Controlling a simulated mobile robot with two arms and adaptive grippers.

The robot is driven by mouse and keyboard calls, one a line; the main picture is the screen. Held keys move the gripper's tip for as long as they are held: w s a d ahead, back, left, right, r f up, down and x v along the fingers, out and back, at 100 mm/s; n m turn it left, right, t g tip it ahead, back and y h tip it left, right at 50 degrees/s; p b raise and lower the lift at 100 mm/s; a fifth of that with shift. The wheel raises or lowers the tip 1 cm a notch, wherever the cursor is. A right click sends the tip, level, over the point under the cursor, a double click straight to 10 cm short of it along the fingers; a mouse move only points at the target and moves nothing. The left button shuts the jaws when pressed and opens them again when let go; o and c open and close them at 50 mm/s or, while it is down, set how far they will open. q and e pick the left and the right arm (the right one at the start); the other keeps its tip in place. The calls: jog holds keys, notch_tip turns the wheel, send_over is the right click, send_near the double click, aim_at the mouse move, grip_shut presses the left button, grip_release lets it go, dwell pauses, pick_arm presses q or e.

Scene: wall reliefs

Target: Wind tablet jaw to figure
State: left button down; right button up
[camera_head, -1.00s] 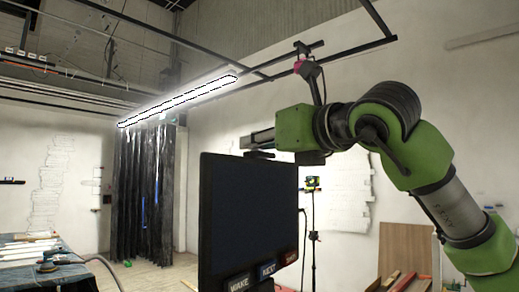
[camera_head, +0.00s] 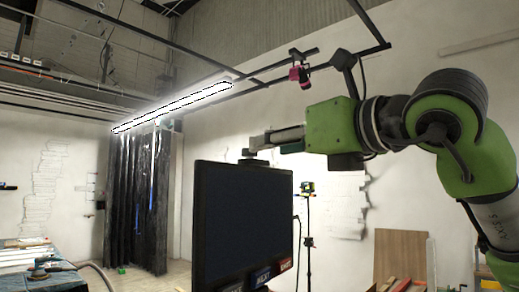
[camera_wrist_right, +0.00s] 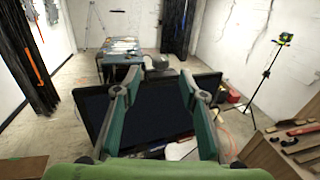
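The tablet (camera_head: 243,225) stands upright with a dark screen and labelled buttons along its bottom edge. A small dark clamp part (camera_head: 254,162), probably its jaw, sits on the top edge. In the right wrist view the tablet (camera_wrist_right: 152,112) lies beyond my fingers, with a dark rounded part (camera_wrist_right: 158,62) at its top edge. My right gripper (camera_head: 268,142) is just above and to the right of the tablet's top. Its two fingers (camera_wrist_right: 158,74) are spread, with nothing visibly held between them. No readable figure or scale shows. My left gripper is not in view.
A work table (camera_head: 45,270) with a sander stands at the far left. A thin tripod (camera_head: 308,225) with a yellow device stands behind the tablet. Wooden boards (camera_head: 400,262) lean at the right. Floor around the tablet is partly open.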

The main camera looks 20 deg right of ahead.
jog(key=shift+v, duration=2.35)
